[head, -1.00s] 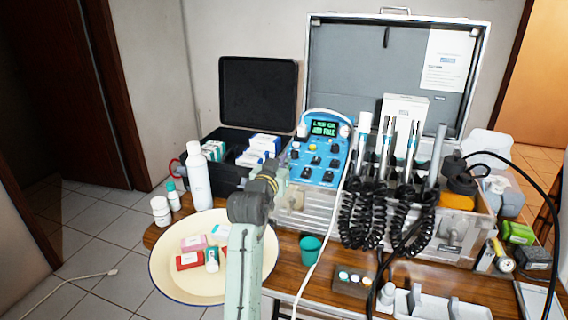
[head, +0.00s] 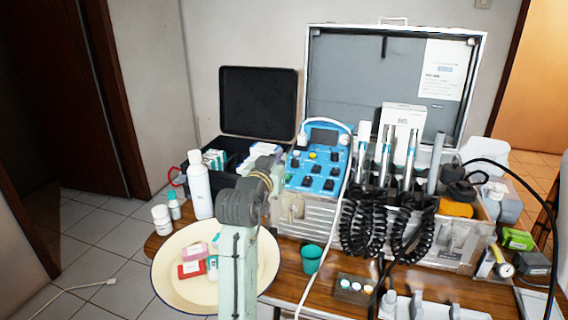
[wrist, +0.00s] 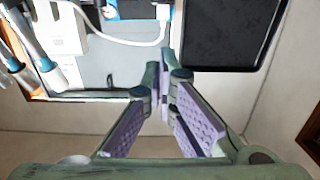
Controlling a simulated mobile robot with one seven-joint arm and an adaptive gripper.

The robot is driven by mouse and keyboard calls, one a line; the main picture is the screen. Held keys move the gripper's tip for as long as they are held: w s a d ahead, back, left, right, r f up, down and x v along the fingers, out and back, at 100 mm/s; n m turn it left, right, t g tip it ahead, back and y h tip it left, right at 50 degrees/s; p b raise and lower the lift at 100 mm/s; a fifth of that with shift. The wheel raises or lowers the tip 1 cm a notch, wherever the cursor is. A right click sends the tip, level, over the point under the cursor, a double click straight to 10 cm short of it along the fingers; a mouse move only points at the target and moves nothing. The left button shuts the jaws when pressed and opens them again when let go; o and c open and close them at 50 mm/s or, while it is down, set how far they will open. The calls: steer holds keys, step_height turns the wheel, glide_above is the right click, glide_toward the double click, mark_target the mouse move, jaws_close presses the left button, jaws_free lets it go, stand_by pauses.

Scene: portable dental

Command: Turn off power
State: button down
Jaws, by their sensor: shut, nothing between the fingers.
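The blue control unit (head: 318,170) stands at the left of the open metal case, with knobs and buttons on its sloped face. Its display (head: 324,136) is grey, with no lit text. In the wrist view, part of the blue unit (wrist: 130,10) shows at the top edge, with a white cable. My gripper (wrist: 162,80) is shut and empty, its lilac pads together at the tips. In the head view my wrist is just left of the unit; my fingertips are not clearly visible there. I cannot tell which control is the power switch.
The metal case (head: 310,222) holds handpieces with black coiled hoses. An open black case (head: 258,102) stands behind left. A cream basin (head: 168,282) with small boxes, a white bottle (head: 199,190) and a green cup (head: 312,258) are nearby. A white cable hangs in front of the unit.

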steer(key=shift+s+a+r+b, duration=0.1)
steer(key=shift+s+a+r, duration=0.15)
steer(key=shift+s, duration=0.4)
steer(key=shift+s+a+r+b, duration=0.1)
steer(key=shift+s+a+r, duration=0.15)
steer(key=shift+s, duration=0.45)
steer(key=shift+s+a+r+b, duration=0.15)
steer(key=shift+s+r, duration=0.1)
steer(key=shift+s, duration=0.4)
